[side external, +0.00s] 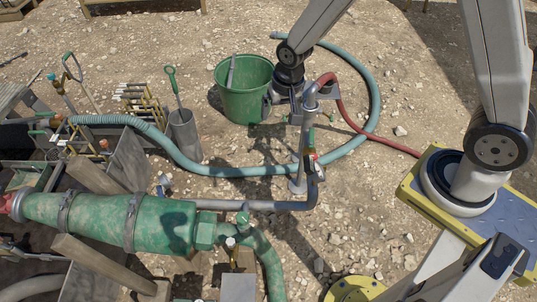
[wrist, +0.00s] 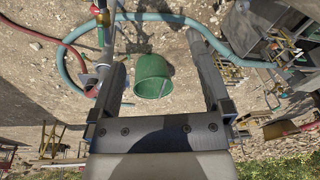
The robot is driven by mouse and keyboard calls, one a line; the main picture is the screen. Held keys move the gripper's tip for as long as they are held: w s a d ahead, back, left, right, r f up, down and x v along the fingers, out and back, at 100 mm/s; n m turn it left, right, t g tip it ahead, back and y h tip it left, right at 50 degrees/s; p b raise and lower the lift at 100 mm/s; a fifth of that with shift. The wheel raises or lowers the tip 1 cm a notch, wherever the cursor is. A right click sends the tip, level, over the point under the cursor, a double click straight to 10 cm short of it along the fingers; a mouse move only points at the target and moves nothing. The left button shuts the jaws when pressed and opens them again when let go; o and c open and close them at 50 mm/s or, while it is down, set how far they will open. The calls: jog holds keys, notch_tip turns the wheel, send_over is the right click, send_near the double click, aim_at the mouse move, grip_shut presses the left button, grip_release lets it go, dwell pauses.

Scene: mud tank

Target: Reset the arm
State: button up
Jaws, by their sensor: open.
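My gripper (side external: 284,112) hangs in the air, pointing down, beside the green bucket in the side view. In the wrist view my gripper's two fingers (wrist: 157,50) are spread wide apart with nothing held between them. The green bucket (side external: 243,90) stands on the gravel just left of my gripper, with a grey tool handle leaning inside it. It also shows between the fingers in the wrist view (wrist: 153,75), below them. I cannot tell the exact gap between my gripper and the bucket or the nearby pipe.
A grey standpipe (side external: 303,150) with a red hose (side external: 352,122) rises close to my gripper. A blue-green hose (side external: 235,171) loops around the ground. A large green pipe (side external: 110,220) lies at lower left. A shovel stands in a grey canister (side external: 184,137). Open gravel (side external: 420,110) lies right.

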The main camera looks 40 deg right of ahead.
jog(key=s+d+r+n, duration=0.2)
jog(key=s+r, duration=0.1)
jog(key=s, duration=0.2)
jog(key=s+d+r+n, duration=0.2)
jog(key=s+r+n, duration=0.1)
jog(key=s, duration=0.3)
jog(key=shift+s+d+r+n+t, duration=0.25)
jog(key=shift+d+r+n+t, duration=0.05)
jog(key=shift+d+r+t, duration=0.1)
jog(key=shift+f, duration=0.1)
dwell(2.2)
jog(key=d+f+m+y, duration=0.2)
jog(key=d+f+m, duration=1.3)
jog(key=m, duration=1.2)
jog(key=shift+d+f, duration=0.4)
jog(key=shift+d, duration=0.8)
jog(key=shift+w+a+r, duration=0.1)
